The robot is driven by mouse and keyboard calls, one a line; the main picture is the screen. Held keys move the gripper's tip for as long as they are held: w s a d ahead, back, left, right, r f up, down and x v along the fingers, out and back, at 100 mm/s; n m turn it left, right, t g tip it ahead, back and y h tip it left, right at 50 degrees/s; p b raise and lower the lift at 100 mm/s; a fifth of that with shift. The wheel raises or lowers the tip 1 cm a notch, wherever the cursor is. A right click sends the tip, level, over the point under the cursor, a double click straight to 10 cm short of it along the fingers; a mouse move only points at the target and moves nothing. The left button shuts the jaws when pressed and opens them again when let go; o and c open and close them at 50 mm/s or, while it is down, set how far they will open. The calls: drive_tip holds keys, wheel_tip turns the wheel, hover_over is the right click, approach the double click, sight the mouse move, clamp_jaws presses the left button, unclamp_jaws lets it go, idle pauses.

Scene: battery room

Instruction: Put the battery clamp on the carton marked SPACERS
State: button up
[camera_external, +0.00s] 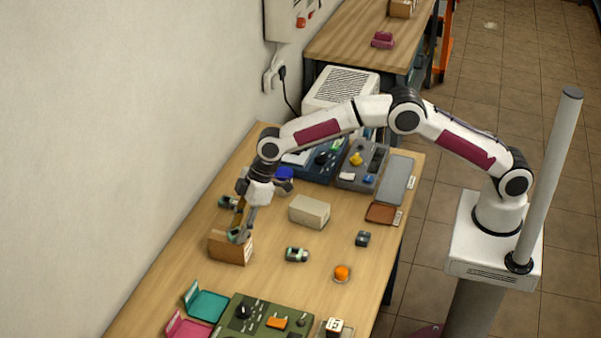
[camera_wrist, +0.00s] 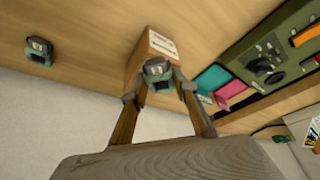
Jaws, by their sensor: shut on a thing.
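My gripper (camera_external: 243,232) is shut on a green and black battery clamp (camera_external: 237,236). The clamp also shows between the fingertips in the wrist view (camera_wrist: 158,71). A brown carton (camera_external: 229,251) stands under the clamp on the left side of the table. In the wrist view the carton (camera_wrist: 143,56) lies right behind the clamp and bears a white label whose print I cannot read. The clamp is at the carton's top; I cannot tell whether they touch. Part of the carton's top is hidden by the clamp and gripper.
A similar green and black clamp (camera_external: 296,254) lies right of the carton, and another (camera_external: 228,202) lies behind it. A beige box (camera_external: 309,212), an orange knob (camera_external: 342,273) and a small dark part (camera_external: 363,239) stand farther right. Teal (camera_external: 207,303) and pink trays are in front.

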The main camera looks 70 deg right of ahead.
drive_tip(key=shift+f, duration=0.1)
drive_tip(key=o, duration=1.1)
drive_tip(key=shift+v, duration=6.1)
